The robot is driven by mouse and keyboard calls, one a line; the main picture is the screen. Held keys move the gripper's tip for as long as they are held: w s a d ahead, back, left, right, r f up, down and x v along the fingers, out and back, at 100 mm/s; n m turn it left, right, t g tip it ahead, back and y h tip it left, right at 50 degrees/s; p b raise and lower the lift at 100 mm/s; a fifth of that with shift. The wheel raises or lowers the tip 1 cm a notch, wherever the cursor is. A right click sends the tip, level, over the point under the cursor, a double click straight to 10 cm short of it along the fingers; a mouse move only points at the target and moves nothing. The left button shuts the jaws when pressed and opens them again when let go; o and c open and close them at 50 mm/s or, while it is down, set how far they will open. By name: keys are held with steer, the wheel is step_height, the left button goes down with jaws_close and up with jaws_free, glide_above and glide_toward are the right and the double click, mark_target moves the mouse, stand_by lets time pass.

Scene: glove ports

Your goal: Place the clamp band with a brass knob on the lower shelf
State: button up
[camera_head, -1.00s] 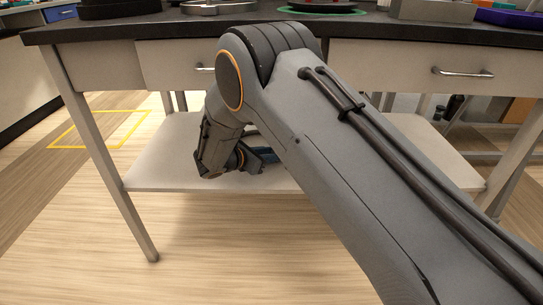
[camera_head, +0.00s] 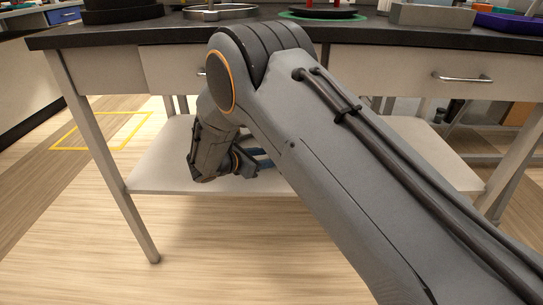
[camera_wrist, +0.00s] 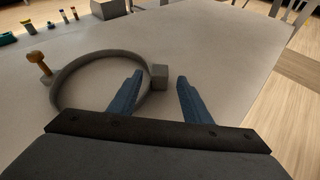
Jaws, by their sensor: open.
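The clamp band (camera_wrist: 62,88) is a grey ring lying on the pale lower shelf (camera_wrist: 220,45) in the wrist view. Its brass knob (camera_wrist: 37,61) stands at the ring's left, and a grey block (camera_wrist: 159,77) sits at its right. My gripper (camera_wrist: 158,78) is open with blue fingers. The left finger overlaps the ring's right part in the picture; the right finger is outside it. The block shows between the fingertips; contact cannot be told. In the head view my gripper (camera_head: 264,158) is low over the lower shelf (camera_head: 155,172), and my arm hides the band.
The dark worktop (camera_head: 370,30) with drawers overhangs the shelf. It carries a metal ring (camera_head: 240,12), a grey tray (camera_head: 432,15) and a purple tray (camera_head: 508,24). In the wrist view, several small vials (camera_wrist: 63,16) and a grey box (camera_wrist: 108,9) lie beyond the band.

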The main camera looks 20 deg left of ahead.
steer(key=p+v, duration=0.2)
steer(key=v, duration=0.7)
steer(key=shift+s+a, duration=0.15)
steer(key=s+d+r+m+g, duration=0.35)
steer(key=s+d+m, duration=0.2)
steer(key=d, duration=0.25)
steer(key=s+d+r+m+g, duration=0.2)
steer(key=s+d+m+g, duration=0.25)
steer(key=s+d, duration=0.3)
steer(key=s+d+r+m+g+y, duration=0.2)
steer(key=s+d+m, duration=0.3)
steer(key=s, duration=0.4)
steer(key=s+d+r+m+g+y, duration=0.1)
steer(key=s+d+r+m+y, duration=0.1)
steer(key=s+d+m+y, duration=0.3)
steer(key=s+m, duration=0.2)
steer(key=s, duration=0.2)
steer(key=shift+s+r+g, duration=0.3)
steer(key=shift+g, duration=0.1)
steer(key=d+r+m+p, duration=0.3)
steer(key=d+r+p, duration=0.7)
steer(key=r+p, duration=0.3)
steer(key=d+r+m+p, duration=0.4)
steer(key=d+r+p, duration=0.7)
steer(key=r+p, duration=0.3)
steer(key=shift+r+h+p, duration=0.2)
steer(key=shift+h+p, duration=0.2)
steer(key=shift+p, duration=0.7)
